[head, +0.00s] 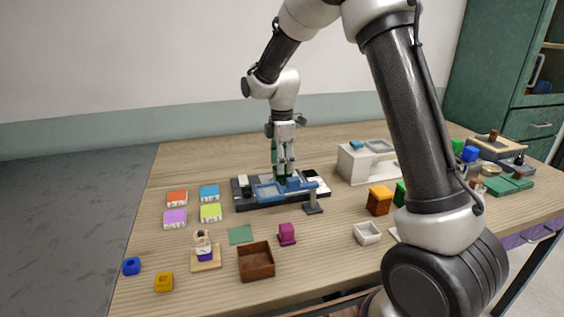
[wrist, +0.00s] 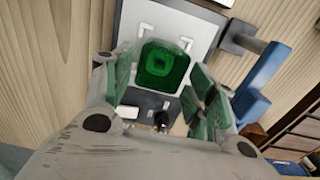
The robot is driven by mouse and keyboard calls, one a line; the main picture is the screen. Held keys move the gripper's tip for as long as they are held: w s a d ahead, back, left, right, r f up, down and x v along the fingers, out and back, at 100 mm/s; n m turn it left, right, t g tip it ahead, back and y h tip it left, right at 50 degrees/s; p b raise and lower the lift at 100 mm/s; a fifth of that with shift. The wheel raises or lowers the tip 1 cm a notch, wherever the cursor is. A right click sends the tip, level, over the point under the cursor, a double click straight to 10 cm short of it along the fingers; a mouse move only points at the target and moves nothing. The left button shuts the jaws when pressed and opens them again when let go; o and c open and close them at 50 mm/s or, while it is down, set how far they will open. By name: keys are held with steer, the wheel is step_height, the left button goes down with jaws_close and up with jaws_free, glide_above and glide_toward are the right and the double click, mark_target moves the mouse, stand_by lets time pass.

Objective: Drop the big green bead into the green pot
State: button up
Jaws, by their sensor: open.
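A glossy green rounded-square piece (wrist: 163,66) with a small mark at its centre sits on a pale plate in the wrist view. It looks like the big green bead, but I cannot be sure it is not the green pot. My gripper (head: 283,173) points down over the black tray (head: 243,205). In the wrist view my gripper (wrist: 163,88) is open, its green pads on either side of the near side of the green piece, holding nothing. I cannot identify the green pot; a green block (head: 400,194) shows partly behind my arm.
A blue part (wrist: 262,72) and a grey post (head: 312,203) stand close beside the gripper. A brown box (head: 256,263), magenta piece (head: 287,235), blue bead (head: 131,266) and yellow bead (head: 164,282) stand nearer. A white machine (head: 357,167) is to the right.

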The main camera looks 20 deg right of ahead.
step_height(320, 180, up, 12)
steer(key=m, duration=0.2)
steer(key=s+d+r+m+t, duration=0.1)
steer(key=s+d+m, duration=0.4)
steer(key=s, duration=0.5)
steer(key=s+d+r+m+t, duration=0.1)
steer(key=s+d+m, duration=0.4)
steer(key=s, duration=0.6)
steer(key=s+d+r+m+t, duration=0.2)
steer(key=s+d+m, duration=0.3)
steer(key=s, duration=0.6)
steer(key=shift+m, duration=0.5)
